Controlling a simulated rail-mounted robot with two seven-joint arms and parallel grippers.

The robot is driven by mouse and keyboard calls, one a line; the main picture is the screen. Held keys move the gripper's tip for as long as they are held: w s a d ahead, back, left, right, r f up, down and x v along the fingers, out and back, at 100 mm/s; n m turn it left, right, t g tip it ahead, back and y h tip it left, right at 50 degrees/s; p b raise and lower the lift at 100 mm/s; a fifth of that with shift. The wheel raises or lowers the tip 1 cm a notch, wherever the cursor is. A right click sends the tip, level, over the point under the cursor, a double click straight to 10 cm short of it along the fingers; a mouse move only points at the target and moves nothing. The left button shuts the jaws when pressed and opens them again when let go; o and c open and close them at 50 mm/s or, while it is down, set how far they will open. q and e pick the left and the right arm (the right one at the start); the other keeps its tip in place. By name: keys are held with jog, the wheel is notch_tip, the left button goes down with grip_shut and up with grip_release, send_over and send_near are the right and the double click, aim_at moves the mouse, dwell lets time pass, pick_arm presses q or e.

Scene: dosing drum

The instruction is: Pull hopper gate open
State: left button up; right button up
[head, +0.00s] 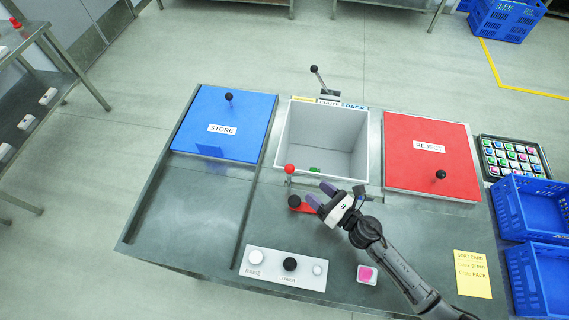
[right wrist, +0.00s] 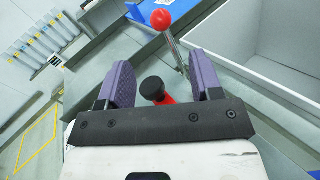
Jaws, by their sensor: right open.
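A lever with a red ball (head: 290,169) on a thin metal rod stands at the near left corner of the open grey bin (head: 283,135). Beside it is a black knob (head: 294,201) on a red base. I cannot tell which of these works the hopper gate. My right gripper (head: 320,196) is open, just right of the black knob. In the right wrist view, the black knob (right wrist: 152,88) shows between the purple fingers, with no clear contact. The red ball (right wrist: 161,20) is beyond the fingertips. My left gripper is not in view.
A blue STORE lid (head: 215,108) and a red REJECT lid (head: 425,165) flank the bin. Another black-knobbed lever (head: 315,70) stands behind it. A button panel (head: 286,268), a pink-topped block (head: 367,274) and a yellow card (head: 472,274) lie at the front. Blue crates (head: 535,205) stand right.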

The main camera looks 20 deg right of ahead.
jog(key=shift+w+a, duration=0.1)
jog(key=shift+w, duration=0.25)
jog(key=p+x, duration=0.1)
jog(key=x, duration=1.2)
jog(key=shift+w, duration=0.1)
jog(key=shift+c, duration=0.2)
grip_shut()
